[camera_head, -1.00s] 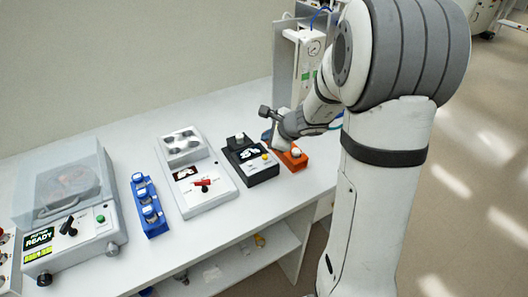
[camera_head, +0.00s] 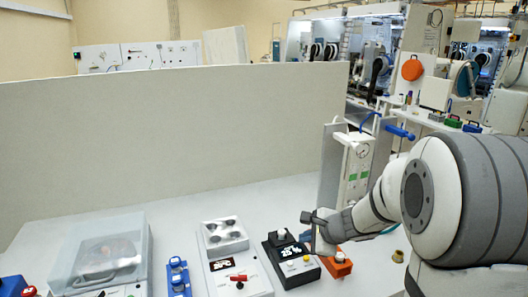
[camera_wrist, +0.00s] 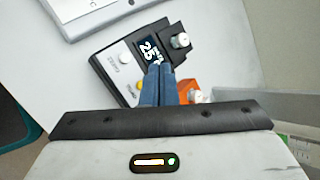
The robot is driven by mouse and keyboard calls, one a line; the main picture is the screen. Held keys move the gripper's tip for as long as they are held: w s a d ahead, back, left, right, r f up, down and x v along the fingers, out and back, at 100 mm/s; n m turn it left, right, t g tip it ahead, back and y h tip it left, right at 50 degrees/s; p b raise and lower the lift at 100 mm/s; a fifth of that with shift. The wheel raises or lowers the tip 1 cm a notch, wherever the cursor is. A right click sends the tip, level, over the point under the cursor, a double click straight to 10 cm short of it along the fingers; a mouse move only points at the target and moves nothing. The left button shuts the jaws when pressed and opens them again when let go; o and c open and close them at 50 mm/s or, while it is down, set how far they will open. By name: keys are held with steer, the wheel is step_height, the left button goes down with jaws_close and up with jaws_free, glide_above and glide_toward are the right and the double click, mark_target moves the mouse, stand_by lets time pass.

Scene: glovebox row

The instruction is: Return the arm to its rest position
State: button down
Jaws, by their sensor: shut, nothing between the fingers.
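My gripper (camera_wrist: 160,72) shows in the wrist view as two blue fingers pressed together with nothing between them. They point over the lower edge of a small black device with a display (camera_wrist: 148,48), next to an orange block (camera_wrist: 186,88). In the head view my arm reaches in from the right with its wrist bent, and the hand hangs above the bench beside the black device (camera_head: 291,262) and the orange block (camera_head: 337,264). The fingertips are hard to make out there, and I cannot tell whether they touch anything.
A white device with a red lever (camera_head: 237,279), a blue rack (camera_head: 178,277) and a clear-lidded machine (camera_head: 103,256) stand to the left on the white bench (camera_head: 165,217). A gauge unit (camera_head: 357,166) stands behind my forearm. A grey partition (camera_head: 160,130) backs the bench.

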steer(key=s+a+r+n+g, duration=0.2)
steer(key=s+r+n, duration=0.1)
steer(key=s+n, duration=0.35)
steer(key=s+a+r+n+g, duration=0.1)
steer(key=s+a+r+n, duration=0.1)
steer(key=s+n, duration=0.45)
steer(key=s+d+r+n+g+h, duration=0.1)
steer(key=s+d+n+h, duration=0.4)
steer(key=s, duration=0.7)
steer(key=shift+s+d+r, duration=0.15)
steer(key=shift+d+r, duration=0.05)
